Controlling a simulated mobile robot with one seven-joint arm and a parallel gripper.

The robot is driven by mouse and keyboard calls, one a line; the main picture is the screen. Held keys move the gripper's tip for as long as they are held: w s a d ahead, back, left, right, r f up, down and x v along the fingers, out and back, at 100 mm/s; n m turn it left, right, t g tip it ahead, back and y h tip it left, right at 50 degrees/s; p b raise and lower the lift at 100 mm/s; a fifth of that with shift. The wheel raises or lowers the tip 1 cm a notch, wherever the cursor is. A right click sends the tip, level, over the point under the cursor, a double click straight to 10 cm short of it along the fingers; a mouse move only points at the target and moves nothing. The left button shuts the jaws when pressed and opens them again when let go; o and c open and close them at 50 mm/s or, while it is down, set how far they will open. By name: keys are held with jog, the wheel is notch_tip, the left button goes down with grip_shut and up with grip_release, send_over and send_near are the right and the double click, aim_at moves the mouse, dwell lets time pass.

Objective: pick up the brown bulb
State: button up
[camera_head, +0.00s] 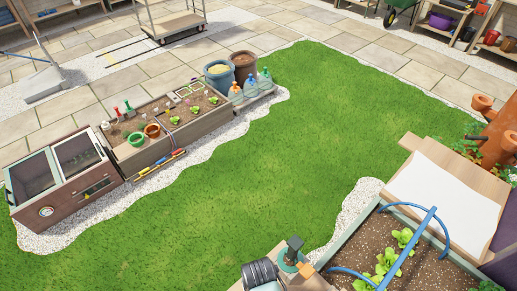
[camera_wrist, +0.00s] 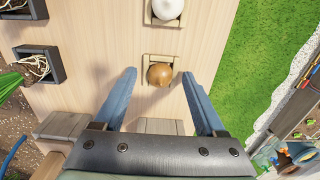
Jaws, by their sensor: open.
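The brown bulb (camera_wrist: 160,74) is round and sits in a small square holder (camera_wrist: 148,58) on a pale wooden surface (camera_wrist: 85,75) in the wrist view. My gripper (camera_wrist: 158,72) is open, with one blue-grey finger to the left of the bulb and one to the right in the picture. There is a visible gap on each side, and the fingers hold nothing. Whether the fingertips are level with the bulb or above it I cannot tell. I cannot make out the bulb or my gripper in the head view.
A white bulb (camera_wrist: 168,9) sits in another holder beyond the brown one. Dark square pots with pale roots (camera_wrist: 38,64) stand to the left. The head view shows a planter with seedlings (camera_head: 420,268), a long planter box (camera_head: 160,150), and open lawn (camera_head: 270,170) between them.

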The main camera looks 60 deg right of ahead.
jog(key=c, duration=0.8)
jog(key=shift+r, duration=0.1)
